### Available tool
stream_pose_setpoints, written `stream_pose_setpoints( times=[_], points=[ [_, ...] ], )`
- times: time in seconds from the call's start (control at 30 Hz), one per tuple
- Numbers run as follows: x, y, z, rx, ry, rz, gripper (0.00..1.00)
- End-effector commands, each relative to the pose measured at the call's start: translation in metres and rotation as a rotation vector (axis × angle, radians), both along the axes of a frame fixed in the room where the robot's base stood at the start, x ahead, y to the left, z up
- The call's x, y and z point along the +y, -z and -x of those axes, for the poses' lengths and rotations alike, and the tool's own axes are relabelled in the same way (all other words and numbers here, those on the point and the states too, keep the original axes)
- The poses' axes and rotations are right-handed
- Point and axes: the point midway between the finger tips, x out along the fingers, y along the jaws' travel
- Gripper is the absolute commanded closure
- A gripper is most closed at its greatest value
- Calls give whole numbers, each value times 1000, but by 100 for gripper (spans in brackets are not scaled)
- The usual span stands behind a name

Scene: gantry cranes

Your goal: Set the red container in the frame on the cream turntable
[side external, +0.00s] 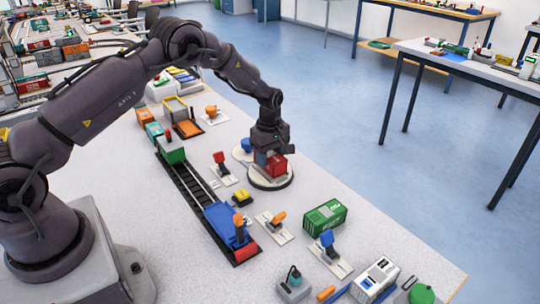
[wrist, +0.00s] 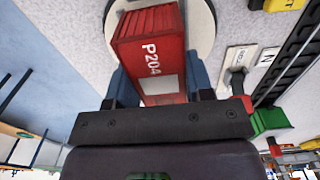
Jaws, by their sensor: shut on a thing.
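The red container (side external: 278,166), marked P204 in the wrist view (wrist: 152,50), is between the blue fingers of my gripper (side external: 268,164). The fingers are shut on its sides, and the gripper points down. The container is at the cream turntable (side external: 270,184), a round disc with a dark rim, which also shows behind the container in the wrist view (wrist: 204,30). I cannot tell whether the container touches the disc. The frame on the turntable is hidden behind the container and gripper.
A green container (side external: 325,217) stands front right of the turntable. A blue round object (side external: 243,150) is just behind it. A black rail track (side external: 190,184) with a blue wagon (side external: 226,222) runs along the left. Small signal stands (side external: 222,168) stand between track and turntable.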

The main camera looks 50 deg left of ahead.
Motion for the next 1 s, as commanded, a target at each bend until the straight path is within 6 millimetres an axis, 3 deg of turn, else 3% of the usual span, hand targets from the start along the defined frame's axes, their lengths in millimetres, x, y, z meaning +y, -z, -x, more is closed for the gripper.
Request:
stream_pose_setpoints(
  times=[1.0],
  points=[
    [0,12,0,-1,0,0,73]
  ],
)
